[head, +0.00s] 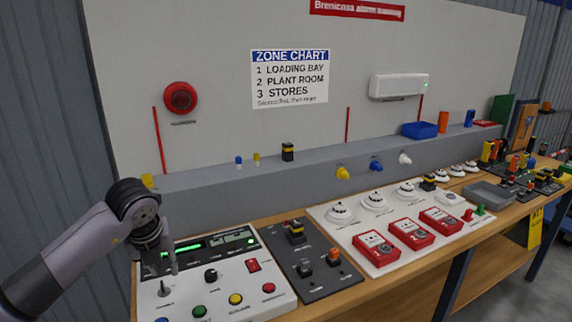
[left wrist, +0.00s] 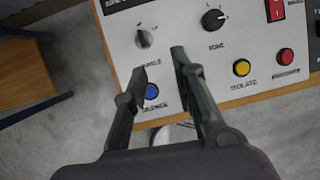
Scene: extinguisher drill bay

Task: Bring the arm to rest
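My left arm comes in from the left in the head view, and its gripper (head: 172,268) hangs over the left part of the white control panel (head: 222,291). In the left wrist view the two fingers of this gripper (left wrist: 158,64) are apart with nothing between them. A blue button (left wrist: 152,91) shows beyond the gap, and a grey turn switch (left wrist: 143,38) stands just past the fingertips. Whether a finger touches the panel I cannot tell. My right gripper is in neither view.
The panel also has a black knob (head: 211,275), a red switch (head: 253,265) and coloured buttons. To its right are a dark switch plate (head: 310,265) and a white board with red call points (head: 376,247). A grey ledge (head: 220,197) runs behind. Open floor (left wrist: 60,130) lies below the bench.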

